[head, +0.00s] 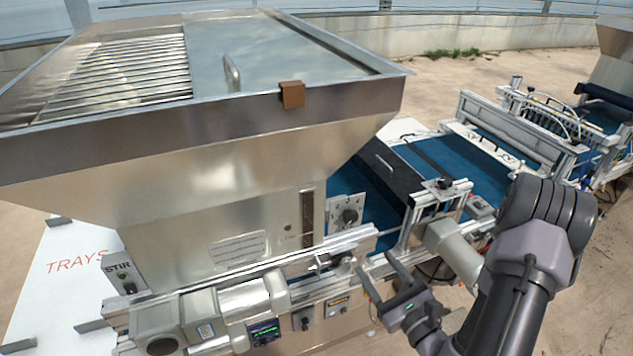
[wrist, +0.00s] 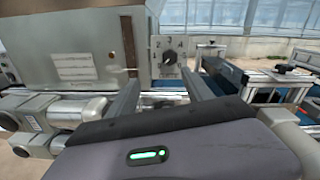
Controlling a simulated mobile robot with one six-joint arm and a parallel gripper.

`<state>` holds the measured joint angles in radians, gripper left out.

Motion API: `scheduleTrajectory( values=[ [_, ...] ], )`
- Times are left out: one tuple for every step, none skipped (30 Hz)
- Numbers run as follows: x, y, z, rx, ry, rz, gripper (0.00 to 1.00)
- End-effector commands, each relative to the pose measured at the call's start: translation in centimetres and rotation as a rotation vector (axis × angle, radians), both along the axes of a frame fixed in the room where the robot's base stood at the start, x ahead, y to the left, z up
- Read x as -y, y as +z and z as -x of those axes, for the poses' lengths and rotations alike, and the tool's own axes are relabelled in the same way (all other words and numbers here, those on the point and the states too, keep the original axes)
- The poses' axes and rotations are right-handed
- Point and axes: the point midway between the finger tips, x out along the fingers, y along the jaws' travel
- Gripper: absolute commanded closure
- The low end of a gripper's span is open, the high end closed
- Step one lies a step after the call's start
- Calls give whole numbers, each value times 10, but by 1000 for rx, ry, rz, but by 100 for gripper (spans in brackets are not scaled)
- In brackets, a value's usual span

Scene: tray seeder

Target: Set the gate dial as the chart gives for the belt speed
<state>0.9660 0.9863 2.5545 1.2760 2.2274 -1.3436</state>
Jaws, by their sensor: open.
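The gate dial (head: 348,216) is a dark knob on a light square plate on the machine's side, right of the hopper body. In the wrist view the dial (wrist: 169,58) shows numbers around it, 2, 3 and 4 among them; its exact setting is too small to read. My gripper (head: 377,274) is open and empty, in front of the machine and below and right of the dial. In the wrist view its two fingers reach toward the dial plate, one on each side, apart from the knob. A pale label (head: 238,248) on the hopper body is too small to read.
The big metal hopper (head: 200,150) overhangs the dial from the left and above. A metal rail (head: 330,250) runs below the dial. A small display (head: 264,332) and switches sit on the front. The blue belt (head: 440,165) runs to the right.

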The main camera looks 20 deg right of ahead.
Motion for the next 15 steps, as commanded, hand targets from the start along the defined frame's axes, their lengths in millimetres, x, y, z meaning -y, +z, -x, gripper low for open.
scheduleTrajectory(
  values=[
    [7, -3, 2, -8, -30, -4, 41],
    [9, -6, 0, -11, -39, -4, 41],
    [9, -9, -4, -11, -40, -1, 41],
    [9, -10, -9, -11, -38, 1, 41],
    [8, -12, -16, -10, -35, 4, 41],
    [6, -13, -26, -6, -33, 2, 41],
    [6, -16, -31, -5, -33, 4, 41],
    [7, -18, -35, -5, -32, 8, 41],
    [7, -19, -41, -5, -30, 9, 41],
    [6, -20, -46, -4, -30, 10, 41],
    [6, -19, -50, -3, -29, 7, 41],
    [5, -19, -55, -3, -31, 5, 41],
    [4, -18, -62, -3, -29, 4, 41],
    [3, -18, -72, -3, -27, 6, 41],
    [2, -17, -85, -1, -27, 4, 41]
  ],
)
